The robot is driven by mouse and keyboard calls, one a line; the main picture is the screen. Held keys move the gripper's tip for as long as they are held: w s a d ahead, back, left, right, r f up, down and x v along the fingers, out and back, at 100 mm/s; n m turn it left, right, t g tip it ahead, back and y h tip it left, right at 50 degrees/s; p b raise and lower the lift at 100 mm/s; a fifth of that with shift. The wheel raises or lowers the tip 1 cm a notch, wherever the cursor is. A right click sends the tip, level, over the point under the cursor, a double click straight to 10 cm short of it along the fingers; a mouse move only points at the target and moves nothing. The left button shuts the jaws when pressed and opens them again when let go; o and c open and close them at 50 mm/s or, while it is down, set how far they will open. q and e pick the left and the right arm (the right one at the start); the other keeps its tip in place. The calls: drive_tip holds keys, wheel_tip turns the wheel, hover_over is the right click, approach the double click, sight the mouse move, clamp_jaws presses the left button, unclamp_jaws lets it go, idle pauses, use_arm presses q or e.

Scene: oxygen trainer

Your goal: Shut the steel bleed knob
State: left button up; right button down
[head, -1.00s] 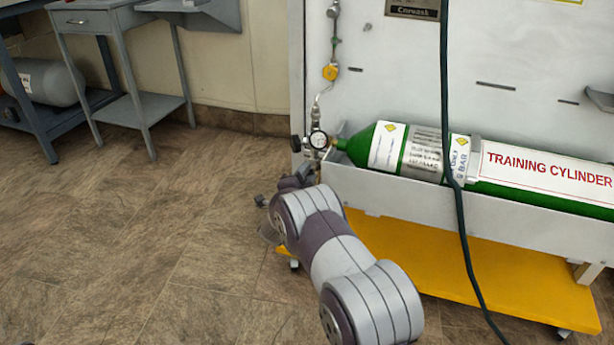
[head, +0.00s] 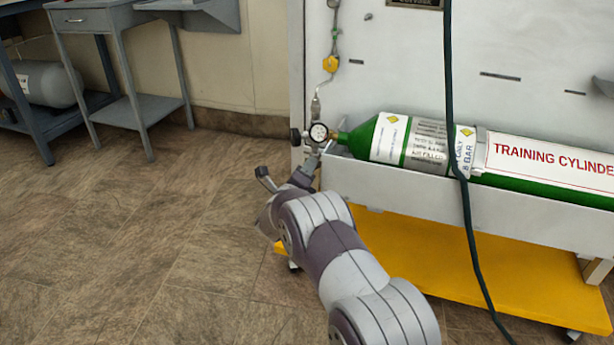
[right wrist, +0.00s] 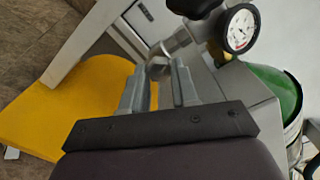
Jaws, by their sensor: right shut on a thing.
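The steel bleed knob (right wrist: 158,68) shows in the right wrist view below the regulator, at the end of a short steel stem. My right gripper (right wrist: 158,82) is shut on it, with one finger on each side. In the head view my right gripper (head: 306,172) is just below the pressure gauge (head: 318,132), and my wrist hides the knob there. The gauge also shows in the right wrist view (right wrist: 241,29). My left gripper is in neither view.
A black knob (head: 296,136) sits left of the gauge. The green training cylinder (head: 362,138) lies in a grey trough (head: 400,196) above a yellow base (head: 440,265). A dark hose (head: 464,210) hangs in front. Open floor lies to the left.

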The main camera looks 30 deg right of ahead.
drive_tip(key=shift+f+m+b, duration=0.25)
drive_tip(key=shift+m+b, duration=0.95)
drive_tip(key=shift+m, duration=0.5)
drive_tip(key=c, duration=0.9)
unclamp_jaws()
drive_tip(key=shift+r, duration=0.15)
drive_tip(key=shift+o, duration=0.2)
drive_tip(key=shift+a, duration=0.1)
drive_tip(key=p+v, duration=0.7)
drive_tip(key=v, duration=0.5)
drive_tip(key=shift+s+a, duration=0.2)
drive_tip(key=shift+a, duration=0.05)
